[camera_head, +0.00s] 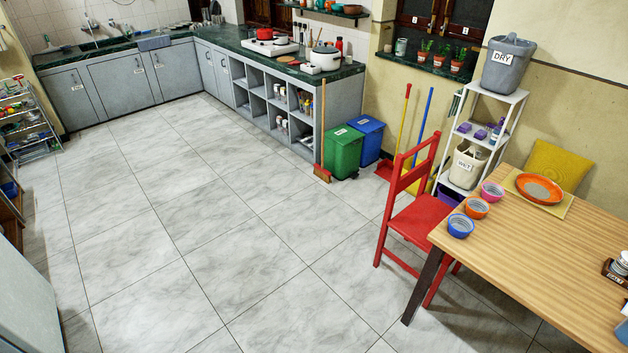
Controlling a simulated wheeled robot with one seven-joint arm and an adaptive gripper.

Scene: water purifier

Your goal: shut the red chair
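The red chair (418,220) stands unfolded on the tiled floor at the right, upright on its legs. Its slatted backrest (411,178) is on the left side and its flat seat extends right toward the table. The near left corner of the table hides part of the seat and rear legs. My gripper is not in this view.
A wooden table (540,262) with bowls and an orange plate stands right of the chair. A white shelf (484,138), a green bin (343,152), a blue bin (369,138) and brooms are behind it. The floor (215,220) to the left is clear.

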